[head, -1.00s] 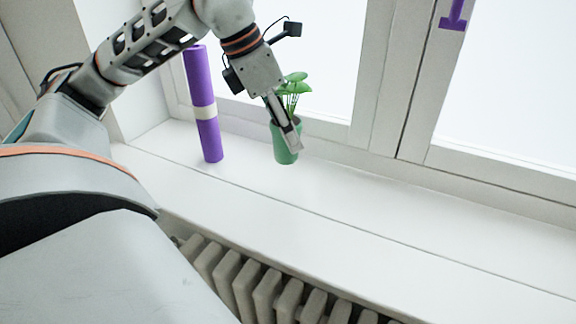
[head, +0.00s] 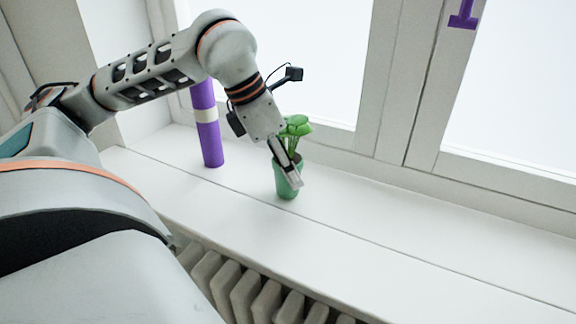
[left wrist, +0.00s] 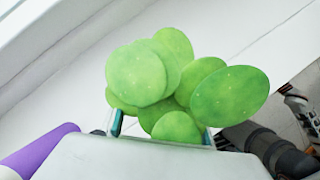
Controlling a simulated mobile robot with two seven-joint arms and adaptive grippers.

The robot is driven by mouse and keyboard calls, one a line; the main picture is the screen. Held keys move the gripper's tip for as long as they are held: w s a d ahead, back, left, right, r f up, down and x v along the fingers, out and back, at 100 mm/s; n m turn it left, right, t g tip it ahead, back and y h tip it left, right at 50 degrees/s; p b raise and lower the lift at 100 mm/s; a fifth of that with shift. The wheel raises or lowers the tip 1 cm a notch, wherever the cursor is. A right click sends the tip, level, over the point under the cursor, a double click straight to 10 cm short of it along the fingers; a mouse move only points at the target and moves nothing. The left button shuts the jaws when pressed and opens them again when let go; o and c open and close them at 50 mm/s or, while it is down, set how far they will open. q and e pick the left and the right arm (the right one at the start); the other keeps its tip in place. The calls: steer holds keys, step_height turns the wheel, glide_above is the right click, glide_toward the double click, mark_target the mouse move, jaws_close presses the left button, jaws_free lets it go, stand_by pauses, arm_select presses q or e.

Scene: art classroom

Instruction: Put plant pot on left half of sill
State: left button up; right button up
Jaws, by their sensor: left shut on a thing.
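The plant pot (head: 284,188) is small and green with round green leaves (head: 296,127). In the head view it is upright at the white sill (head: 340,225), right of a purple roll. My left gripper (head: 290,177) reaches down from the upper left and is shut on the pot, with one finger across its front. I cannot tell whether the pot's base touches the sill. In the left wrist view the leaves (left wrist: 165,85) hide the pot, and fingertips show on both sides. My right gripper is not in view.
The purple roll (head: 210,145) with a pale band stands upright on the sill left of the pot. The window frame (head: 385,100) rises behind, with a purple handle (head: 464,16). A radiator (head: 240,290) is below the front edge. The sill to the right is clear.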

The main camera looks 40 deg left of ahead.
arm_select(q)
steer(key=o, duration=1.4)
steer(key=shift+f, duration=0.1)
steer(key=shift+c, duration=0.2)
steer(key=shift+a+r, duration=0.1)
steer(key=shift+r, duration=0.45)
steer(key=p+v, duration=0.2)
steer(key=v, duration=0.4)
steer(key=shift+s+r, duration=0.2)
steer(key=shift+r, duration=0.2)
steer(key=p+v, duration=0.1)
steer(key=v, duration=0.3)
steer(key=shift+s+a+r+p, duration=0.1)
steer(key=shift+s+r+p, duration=0.1)
steer(key=shift+p, duration=0.2)
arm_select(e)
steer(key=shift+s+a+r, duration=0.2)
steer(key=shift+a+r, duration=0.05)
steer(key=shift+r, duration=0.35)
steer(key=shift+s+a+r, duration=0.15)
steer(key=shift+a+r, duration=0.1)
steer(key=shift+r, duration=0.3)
